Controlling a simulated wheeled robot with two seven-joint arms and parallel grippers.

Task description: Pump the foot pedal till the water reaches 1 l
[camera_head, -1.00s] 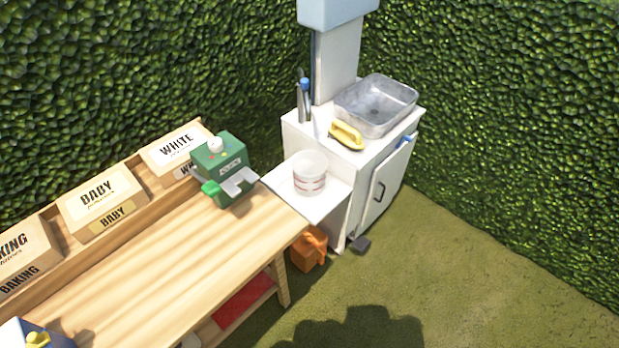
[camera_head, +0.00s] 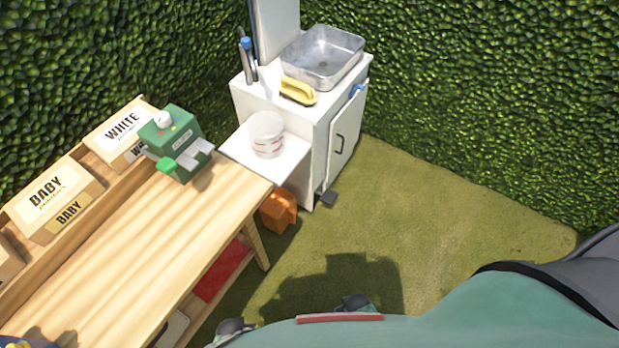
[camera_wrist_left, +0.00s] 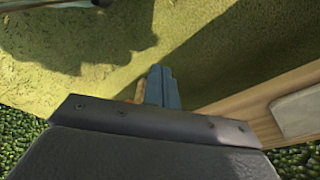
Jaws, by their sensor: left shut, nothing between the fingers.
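A small dark grey foot pedal (camera_head: 329,199) sticks out low at the foot of the white sink cabinet (camera_head: 312,150), just above the grass. A translucent cup with red markings (camera_head: 267,134) stands upright on the cabinet's white side shelf (camera_head: 234,150). I cannot tell its water level. A grey metal sink basin (camera_head: 322,58) sits on top. My left gripper (camera_wrist_left: 166,72) shows in the left wrist view with its blue fingers shut and empty, over grass near a wooden edge. It is well apart from the pedal. My right gripper is not in view.
A wooden table (camera_head: 130,265) with seed boxes (camera_head: 56,198) and a green device (camera_head: 172,145) stands at left. An orange object (camera_head: 279,210) sits on the ground beside the cabinet. A yellow-handled brush (camera_head: 298,92) lies by the basin. Open grass (camera_head: 420,215) lies right of the pedal.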

